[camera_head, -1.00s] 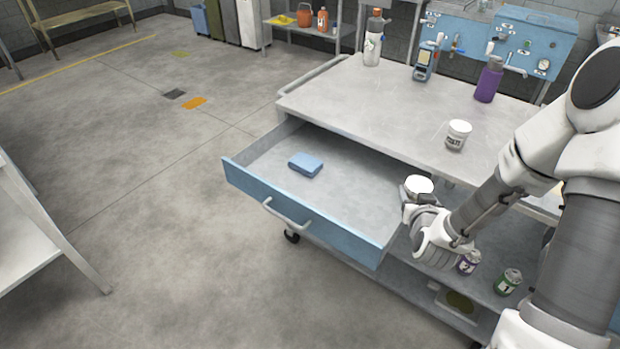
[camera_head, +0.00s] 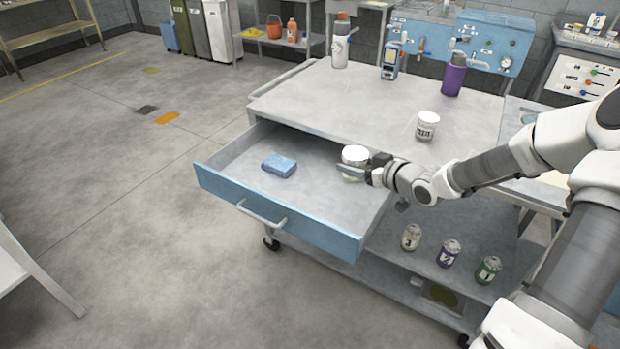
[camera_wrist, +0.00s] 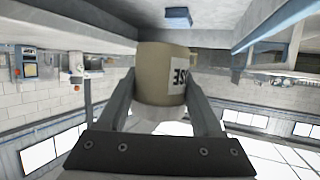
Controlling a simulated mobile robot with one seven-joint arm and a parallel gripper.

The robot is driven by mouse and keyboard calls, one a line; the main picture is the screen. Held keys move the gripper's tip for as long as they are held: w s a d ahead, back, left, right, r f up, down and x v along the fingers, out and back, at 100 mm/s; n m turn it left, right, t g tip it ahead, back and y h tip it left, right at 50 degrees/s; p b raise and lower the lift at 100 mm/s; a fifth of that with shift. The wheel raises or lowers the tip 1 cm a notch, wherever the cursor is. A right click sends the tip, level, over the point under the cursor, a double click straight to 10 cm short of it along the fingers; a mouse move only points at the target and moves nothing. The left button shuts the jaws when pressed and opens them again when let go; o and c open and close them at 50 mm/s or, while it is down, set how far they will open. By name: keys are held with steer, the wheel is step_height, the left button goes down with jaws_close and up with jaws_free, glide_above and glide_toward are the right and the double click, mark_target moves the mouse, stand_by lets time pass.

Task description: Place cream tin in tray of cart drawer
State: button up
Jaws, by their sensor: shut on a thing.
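A cream tin (camera_head: 355,157) with a white top is held in my gripper (camera_head: 362,172) over the right part of the open drawer. In the wrist view the tin (camera_wrist: 160,72) sits between the two fingers (camera_wrist: 160,105), with part of a label reading "SE". The blue-fronted cart drawer (camera_head: 280,222) is pulled out, and its grey tray floor (camera_head: 305,200) is mostly bare. I cannot tell whether the tin's base touches the floor. The cart (camera_head: 350,105) stands behind the drawer.
A blue block (camera_head: 279,165) lies in the drawer's left part; it also shows in the wrist view (camera_wrist: 178,17). A white labelled tin (camera_head: 427,125), a purple bottle (camera_head: 454,75), a white bottle (camera_head: 340,48) and a handheld device (camera_head: 391,60) stand on the cart top. Several cans (camera_head: 449,253) stand on the lower shelf.

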steer(key=d, duration=0.8)
steer(key=shift+w+a+f+b, duration=0.25)
steer(key=shift+a+f+b, duration=1.6)
steer(key=shift+a+b, duration=0.05)
steer(key=shift+w+a+f+b, duration=0.2)
steer(key=shift+a+f+b, duration=1.6)
steer(key=shift+a+b, duration=0.05)
steer(key=shift+w+a+f+b, duration=0.25)
steer(key=shift+a+f+b, duration=1.6)
steer(key=shift+a+b, duration=0.05)
steer(key=shift+f+b, duration=0.35)
steer(key=shift+f, duration=0.3)
steer(key=o, duration=1.5)
